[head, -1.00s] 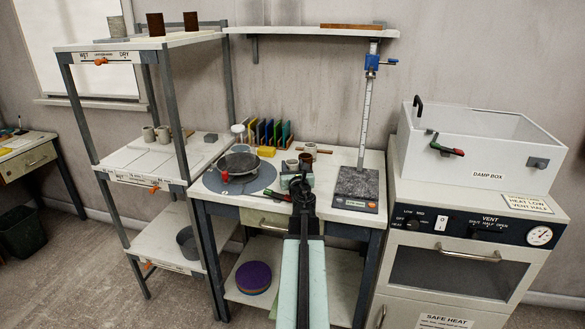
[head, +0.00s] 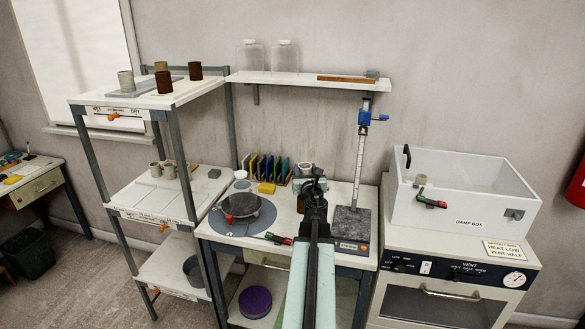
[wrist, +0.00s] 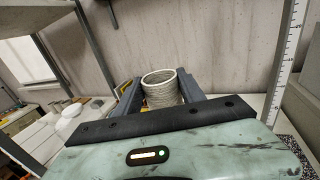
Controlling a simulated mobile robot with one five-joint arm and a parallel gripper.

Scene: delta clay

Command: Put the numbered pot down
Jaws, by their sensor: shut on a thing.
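A pale grey ribbed pot (wrist: 160,88) sits upright between the two dark fingers of my gripper (wrist: 160,98) in the wrist view. My gripper is shut on it. No number can be read on the side that shows. In the head view my gripper (head: 308,176) is over the worktable's back right part, left of the measuring stand. The pot's pale rim (head: 305,167) shows just beyond it. My wrist and arm hide much of the table behind and below, so the pot's height over the table cannot be told.
The worktable (head: 285,215) holds a round turntable with a dark bowl (head: 240,205), coloured cards in a rack (head: 265,168) and a measuring stand (head: 352,225). A shelf rack (head: 150,195) with several pots stands left. A damp box (head: 465,200) stands right.

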